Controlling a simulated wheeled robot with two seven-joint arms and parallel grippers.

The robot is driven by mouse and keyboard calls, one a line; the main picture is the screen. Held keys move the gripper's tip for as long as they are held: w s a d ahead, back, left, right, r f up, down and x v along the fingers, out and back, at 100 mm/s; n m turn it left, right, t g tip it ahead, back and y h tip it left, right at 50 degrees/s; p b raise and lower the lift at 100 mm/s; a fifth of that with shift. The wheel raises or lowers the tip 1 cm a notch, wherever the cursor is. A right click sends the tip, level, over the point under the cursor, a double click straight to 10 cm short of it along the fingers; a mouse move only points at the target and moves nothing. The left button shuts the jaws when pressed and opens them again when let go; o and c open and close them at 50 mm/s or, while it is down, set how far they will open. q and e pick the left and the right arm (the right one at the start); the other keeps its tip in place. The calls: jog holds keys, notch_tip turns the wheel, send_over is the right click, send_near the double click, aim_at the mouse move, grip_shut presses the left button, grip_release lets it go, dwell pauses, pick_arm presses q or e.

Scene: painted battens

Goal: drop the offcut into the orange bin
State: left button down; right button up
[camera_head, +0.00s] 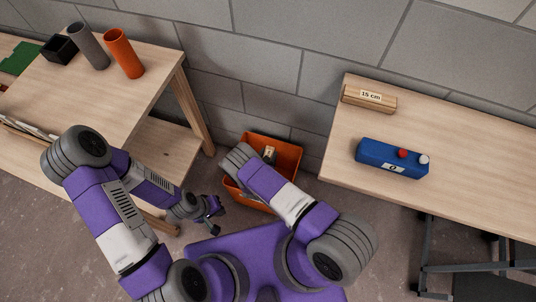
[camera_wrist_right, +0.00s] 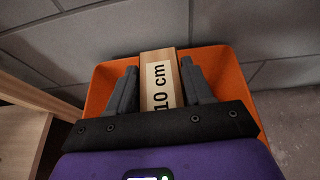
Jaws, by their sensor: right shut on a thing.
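The offcut (camera_wrist_right: 160,80), a pale wooden block labelled "10 cm", is between the fingers of my right gripper (camera_wrist_right: 161,88) in the right wrist view. The gripper is shut on it. The orange bin (camera_wrist_right: 234,78) is behind and around the block in that view. In the head view the orange bin (camera_head: 287,152) stands on the floor between the two tables, and the offcut (camera_head: 269,153) shows over its opening. My right forearm hides part of the bin. My left gripper (camera_head: 217,207) is low, left of the bin; its finger opening is unclear.
The left table (camera_head: 100,85) holds an orange cylinder (camera_head: 124,53), a grey cylinder (camera_head: 88,46) and a black box (camera_head: 59,49). A grey block wall stands behind.

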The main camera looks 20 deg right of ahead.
jog(key=shift+f+b, duration=0.75)
jog(key=shift+f, duration=0.6)
jog(key=o, duration=1.1)
jog(key=p+v, duration=0.2)
jog(key=v, duration=0.5)
jog(key=shift+s+a+r+p, duration=0.15)
jog(key=shift+s+r+p, duration=0.1)
jog(key=shift+p, duration=0.15)
jog(key=shift+f, duration=0.1)
